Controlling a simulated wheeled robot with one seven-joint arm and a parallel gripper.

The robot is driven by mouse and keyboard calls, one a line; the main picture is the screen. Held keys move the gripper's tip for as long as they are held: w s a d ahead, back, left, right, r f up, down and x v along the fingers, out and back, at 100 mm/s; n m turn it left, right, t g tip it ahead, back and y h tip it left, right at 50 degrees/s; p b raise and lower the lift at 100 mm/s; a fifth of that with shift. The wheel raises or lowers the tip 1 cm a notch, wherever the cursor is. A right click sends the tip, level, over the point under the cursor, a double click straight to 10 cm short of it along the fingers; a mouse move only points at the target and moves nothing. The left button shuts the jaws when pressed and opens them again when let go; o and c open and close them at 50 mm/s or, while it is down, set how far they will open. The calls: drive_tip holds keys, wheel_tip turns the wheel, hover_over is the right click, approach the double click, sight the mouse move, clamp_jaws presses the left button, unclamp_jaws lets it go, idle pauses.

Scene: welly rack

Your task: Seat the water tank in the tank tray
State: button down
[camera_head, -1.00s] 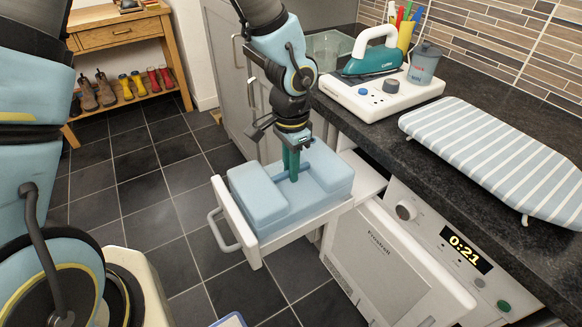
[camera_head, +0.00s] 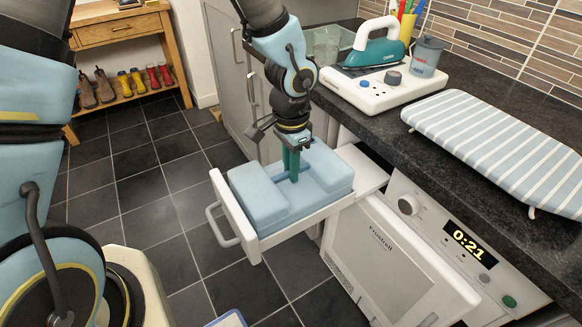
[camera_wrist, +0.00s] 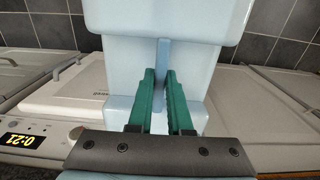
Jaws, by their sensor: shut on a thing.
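The water tank (camera_head: 262,197) is a pale blue block with two raised halves and a recess with a grip bar between them. It sits inside the tank tray (camera_head: 304,224), a white pull-out drawer with a handle at its left end, and looks level there. Whether its underside is fully down is hidden by the tray walls. My gripper (camera_head: 293,173) points down into the recess, its green fingers shut on the tank's grip. In the wrist view my gripper (camera_wrist: 162,88) closes around a thin blue bar of the water tank (camera_wrist: 150,22).
The tray sticks out of a white appliance with a digital display (camera_head: 468,246). A dark worktop (camera_head: 395,135) to the right holds a steam iron (camera_head: 378,52) on a white base and a striped ironing board (camera_head: 500,150).

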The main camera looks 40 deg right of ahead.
drive_tip(key=shift+f+b, duration=1.1)
drive_tip(key=shift+f, duration=0.3)
drive_tip(key=c, duration=0.8)
unclamp_jaws()
drive_tip(key=shift+o, duration=0.2)
drive_tip(key=shift+r, duration=0.1)
wheel_tip(320, 180, up, 11)
drive_tip(key=shift+f, duration=0.15)
drive_tip(key=w+a+n, duration=0.1)
drive_tip(key=w+a, duration=0.1)
drive_tip(key=w+a+n, duration=0.1)
drive_tip(key=w+a, duration=0.2)
drive_tip(key=shift+w+r+n, duration=0.15)
drive_tip(key=shift+r+n, duration=0.05)
drive_tip(key=shift+n, duration=0.1)
drive_tip(key=w+a+n, duration=0.2)
drive_tip(key=a+n, duration=0.3)
drive_tip(key=a, duration=0.5)
drive_tip(key=w+a+r+n+t, duration=0.1)
drive_tip(key=w+a+n, duration=0.2)
drive_tip(key=a, duration=0.7)
drive_tip(key=w+a+r+n, duration=0.1)
drive_tip(key=w+a+n, duration=0.1)
drive_tip(key=a+n, duration=0.5)
drive_tip(key=a, duration=0.3)
drive_tip(key=shift+w+t, duration=0.3)
